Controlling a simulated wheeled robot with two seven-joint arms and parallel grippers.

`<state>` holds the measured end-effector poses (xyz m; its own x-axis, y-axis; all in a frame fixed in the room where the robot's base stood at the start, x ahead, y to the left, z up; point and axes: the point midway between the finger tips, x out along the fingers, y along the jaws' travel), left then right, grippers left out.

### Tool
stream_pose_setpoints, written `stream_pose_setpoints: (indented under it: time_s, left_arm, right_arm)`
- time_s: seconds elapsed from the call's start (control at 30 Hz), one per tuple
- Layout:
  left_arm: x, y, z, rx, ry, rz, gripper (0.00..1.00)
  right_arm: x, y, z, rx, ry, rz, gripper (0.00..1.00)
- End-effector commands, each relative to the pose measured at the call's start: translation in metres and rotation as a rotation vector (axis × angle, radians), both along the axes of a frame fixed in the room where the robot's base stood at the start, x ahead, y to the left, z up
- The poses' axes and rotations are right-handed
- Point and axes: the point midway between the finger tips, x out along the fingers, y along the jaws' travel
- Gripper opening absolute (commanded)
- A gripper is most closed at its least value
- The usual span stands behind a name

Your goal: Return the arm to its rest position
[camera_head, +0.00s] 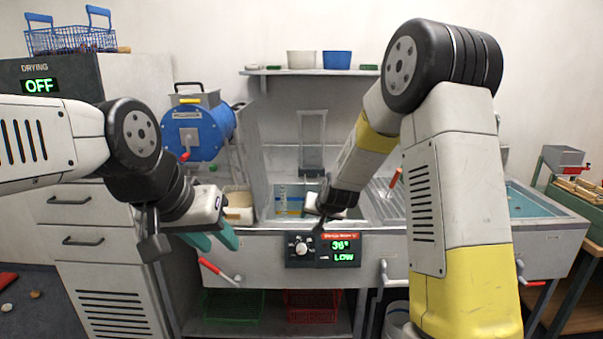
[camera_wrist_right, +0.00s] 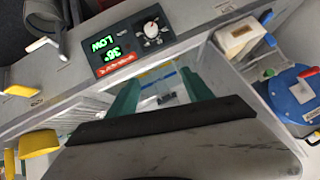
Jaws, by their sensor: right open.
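My right arm reaches in from the right in the head view, its wrist low over the front of the sink (camera_head: 375,207), just above the control panel (camera_head: 323,249). The right gripper (camera_wrist_right: 160,88) is open and empty in the right wrist view, its two green fingers apart above the basin. In the head view its fingers are mostly hidden by the wrist. My left gripper (camera_head: 214,240) hangs in front of the counter at the left, its green fingers apart with nothing seen between them.
The panel reads 36 and LOW. A blue drum machine (camera_head: 197,131) stands behind my left wrist. A drying cabinet (camera_head: 105,240) marked OFF is at the left. Green and red crates (camera_head: 312,306) sit on the lower shelf. A shelf (camera_head: 310,72) with tubs is on the back wall.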

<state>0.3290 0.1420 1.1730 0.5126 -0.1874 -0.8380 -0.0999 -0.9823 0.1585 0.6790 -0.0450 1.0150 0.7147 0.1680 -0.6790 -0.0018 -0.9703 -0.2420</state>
Motion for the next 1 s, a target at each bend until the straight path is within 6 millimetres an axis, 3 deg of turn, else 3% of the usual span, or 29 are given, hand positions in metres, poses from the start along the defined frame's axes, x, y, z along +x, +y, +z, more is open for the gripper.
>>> stream_pose_setpoints:
  time_s: [0.03,0.1,0.27,0.4,0.53,0.7,0.83,1.0]
  left_arm:
    - [0.000,0.000,0.000,0.000,0.000,0.000,0.36]
    - [0.000,0.000,0.000,0.000,0.000,0.000,0.36]
    - [0.000,0.000,0.000,0.000,0.000,0.000,0.36]
    - [0.000,0.000,0.000,0.000,0.000,0.000,0.36]
    - [0.000,0.000,0.000,0.000,0.000,0.000,0.36]
    - [0.000,0.000,0.000,0.000,0.000,0.000,0.36]
    - [0.000,0.000,0.000,0.000,0.000,0.000,0.36]
    - [0.000,0.000,0.000,0.000,0.000,0.000,0.36]
  right_arm:
    - [-0.014,-0.008,0.026,0.011,0.005,0.006,0.59]
    - [-0.038,-0.017,0.053,0.020,0.026,0.023,0.59]
    - [-0.101,-0.037,0.103,0.023,0.073,0.064,0.59]
    - [-0.163,-0.054,0.136,0.009,0.111,0.099,0.59]
    - [-0.225,-0.070,0.154,-0.017,0.145,0.124,0.59]
    - [-0.297,-0.086,0.161,-0.059,0.188,0.142,0.59]
    - [-0.333,-0.094,0.160,-0.083,0.214,0.149,0.59]
    - [-0.351,-0.098,0.157,-0.097,0.230,0.150,0.59]
